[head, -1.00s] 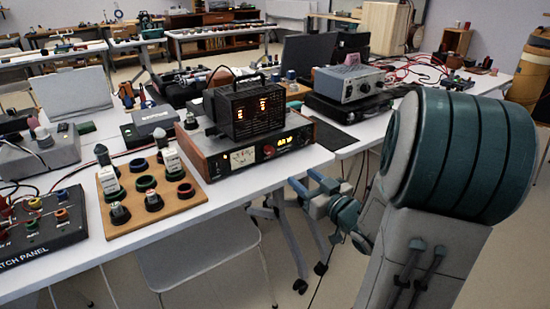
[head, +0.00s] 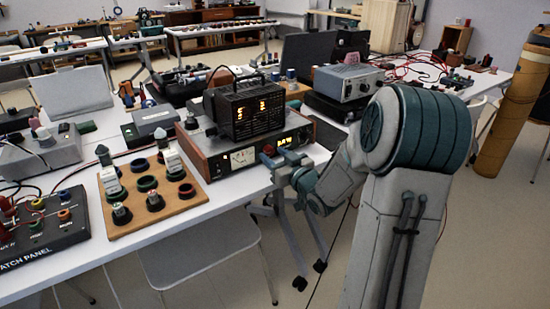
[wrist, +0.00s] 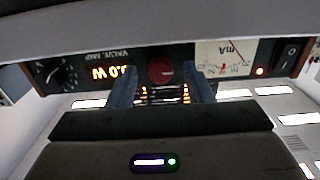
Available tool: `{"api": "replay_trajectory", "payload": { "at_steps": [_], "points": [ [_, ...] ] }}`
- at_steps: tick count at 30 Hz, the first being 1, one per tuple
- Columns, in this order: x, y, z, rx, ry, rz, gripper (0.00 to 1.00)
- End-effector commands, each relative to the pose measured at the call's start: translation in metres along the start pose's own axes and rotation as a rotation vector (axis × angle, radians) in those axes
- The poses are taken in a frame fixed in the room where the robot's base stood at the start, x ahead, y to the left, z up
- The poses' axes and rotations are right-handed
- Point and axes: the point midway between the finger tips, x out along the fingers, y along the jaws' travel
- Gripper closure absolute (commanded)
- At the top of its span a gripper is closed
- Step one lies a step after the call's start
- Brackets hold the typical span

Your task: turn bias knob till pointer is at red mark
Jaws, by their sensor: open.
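The valve amp (head: 218,166) is a dark-fronted unit with wooden sides on the white table. The wrist view shows its front upside down. A round red knob (wrist: 160,69) sits mid-panel, between the lit display (wrist: 110,72) and the pale mA meter (wrist: 222,58), whose thin needle is visible. A black knob (wrist: 57,73) with white scale marks is at the left there. No bias label or red mark can be read clearly. My gripper (wrist: 160,80) is open, fingers on either side of the red knob; contact cannot be told. In the head view my gripper (head: 274,163) is at the amp's front.
A black caged unit (head: 250,108) with glowing valves stands on the amp. A wooden board (head: 185,205) with several rings and posts is to the left, beside a patch panel (head: 45,230). A grey instrument (head: 347,82) stands behind right. A chair (head: 205,255) is below the table edge.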

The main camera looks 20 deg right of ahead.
Motion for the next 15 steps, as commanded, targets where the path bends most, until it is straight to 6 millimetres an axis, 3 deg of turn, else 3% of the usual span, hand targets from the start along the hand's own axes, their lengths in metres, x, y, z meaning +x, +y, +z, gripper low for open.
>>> {"api": "replay_trajectory", "payload": {
  "at_steps": [7, 8, 12, 15],
  "points": [
    [0.0009, -0.0001, -0.0004, 0.000, 0.001, 0.000, 0.54],
    [0.0009, -0.0001, -0.0004, 0.000, 0.000, 0.000, 0.59],
    [0.0008, -0.0002, -0.0004, 0.000, 0.000, 0.000, 0.98],
    [0.0008, -0.0002, -0.0004, 0.000, 0.000, 0.000, 0.98]
  ]
}}
